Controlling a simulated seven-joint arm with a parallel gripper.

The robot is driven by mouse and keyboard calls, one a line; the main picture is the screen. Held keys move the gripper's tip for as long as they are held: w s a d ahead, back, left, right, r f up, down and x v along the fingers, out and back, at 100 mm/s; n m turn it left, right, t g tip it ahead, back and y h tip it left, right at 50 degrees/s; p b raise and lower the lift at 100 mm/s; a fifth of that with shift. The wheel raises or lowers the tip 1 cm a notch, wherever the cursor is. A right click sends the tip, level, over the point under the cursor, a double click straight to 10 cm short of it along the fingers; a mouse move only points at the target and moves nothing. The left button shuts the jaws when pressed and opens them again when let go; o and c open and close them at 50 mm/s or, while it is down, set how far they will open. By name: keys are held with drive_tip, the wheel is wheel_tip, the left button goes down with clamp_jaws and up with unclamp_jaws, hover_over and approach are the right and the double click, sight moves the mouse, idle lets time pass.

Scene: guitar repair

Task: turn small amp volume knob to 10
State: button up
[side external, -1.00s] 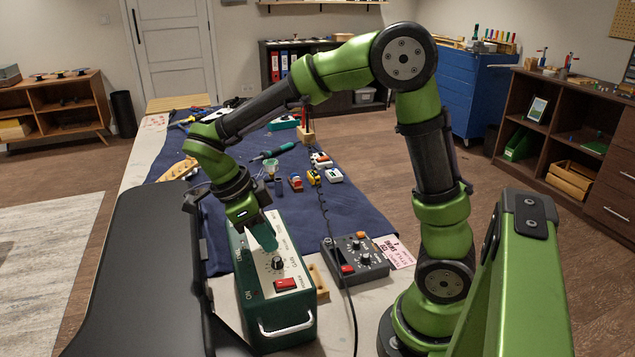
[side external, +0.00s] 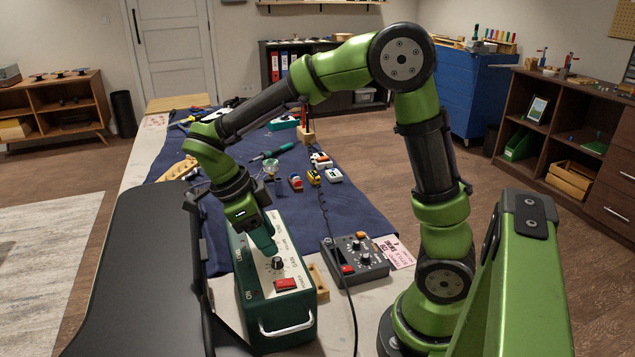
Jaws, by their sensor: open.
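The small amp (side external: 254,281) is a dark green box with a pale control panel on top, near the front edge of the bench. Its panel carries a black knob (side external: 277,263) and a red switch (side external: 285,284). A silver handle (side external: 286,326) is on its near end. My gripper (side external: 265,247) points down over the far part of the panel, just beyond the visible black knob. It hides that part of the panel, so I cannot tell whether it touches a knob there. The knob's number setting is too small to read.
A dark pedal box (side external: 355,258) with knobs and a cable stands right of the amp. A black padded case (side external: 130,270) lies on the left. Small pedals (side external: 314,177) and tools lie on the blue cloth (side external: 350,208) beyond.

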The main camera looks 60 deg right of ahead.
drive_tip(key=v, duration=1.7)
drive_tip(key=s+d+f+n+t+y, duration=0.1)
drive_tip(key=s+n+t, duration=0.4)
drive_tip(key=n, duration=0.7)
drive_tip(key=s+d+f+n+t+y, duration=0.1)
drive_tip(key=s+f+n+t+y, duration=0.2)
drive_tip(key=n, duration=0.9)
drive_tip(key=s+f+t, duration=0.2)
drive_tip(key=s, duration=0.2)
drive_tip(key=shift+s+d+f+n+t+y, duration=0.25)
drive_tip(key=shift+s+f+n+t+y, duration=0.05)
drive_tip(key=shift+s+f+n+t, duration=0.1)
